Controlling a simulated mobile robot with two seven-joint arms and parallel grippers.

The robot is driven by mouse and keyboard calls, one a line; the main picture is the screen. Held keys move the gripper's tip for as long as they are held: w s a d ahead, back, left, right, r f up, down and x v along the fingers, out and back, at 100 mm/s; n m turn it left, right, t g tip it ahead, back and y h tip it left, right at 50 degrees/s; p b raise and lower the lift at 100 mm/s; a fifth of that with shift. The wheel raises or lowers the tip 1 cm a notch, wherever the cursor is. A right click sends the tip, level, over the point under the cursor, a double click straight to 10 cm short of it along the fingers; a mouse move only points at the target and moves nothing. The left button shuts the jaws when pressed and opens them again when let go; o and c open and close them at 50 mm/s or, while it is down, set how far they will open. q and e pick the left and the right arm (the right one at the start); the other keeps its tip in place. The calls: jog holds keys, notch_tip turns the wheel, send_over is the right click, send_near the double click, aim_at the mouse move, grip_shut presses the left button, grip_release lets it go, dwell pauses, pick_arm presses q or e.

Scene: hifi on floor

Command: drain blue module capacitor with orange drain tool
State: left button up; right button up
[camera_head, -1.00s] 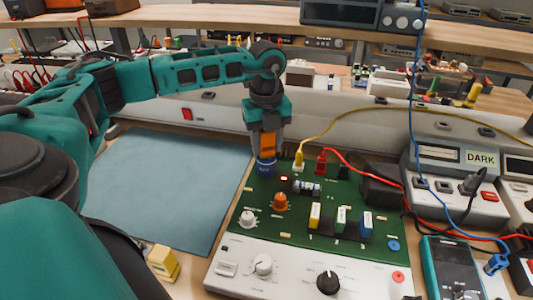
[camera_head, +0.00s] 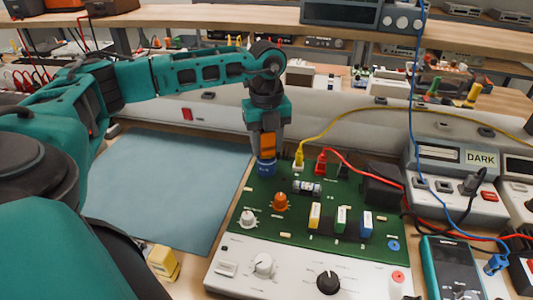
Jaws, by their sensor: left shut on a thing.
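My left gripper (camera_head: 267,128) points straight down over the back left corner of the green circuit board (camera_head: 315,260). It is shut on the orange drain tool (camera_head: 268,146), whose orange body shows between the fingers. Directly under the tool is a blue cylindrical capacitor (camera_head: 266,168) standing on the board. The tool's lower end is at the capacitor's top; the exact contact is hidden. The small indicator spot (camera_head: 284,178) beside the capacitor looks dark. My right gripper is not in view.
Yellow (camera_head: 299,158) and red plugs (camera_head: 321,160) with cables stand just right of the capacitor. An orange knob (camera_head: 280,202) and several coloured blocks are on the board. A meter (camera_head: 455,270) stands at right. The blue mat (camera_head: 165,185) at left is clear.

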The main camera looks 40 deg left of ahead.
pick_arm(q)
jog(key=shift+r+p, duration=2.25)
jog(key=shift+r, duration=0.4)
jog(key=shift+r+p, duration=0.65)
jog(key=shift+r, duration=0.7)
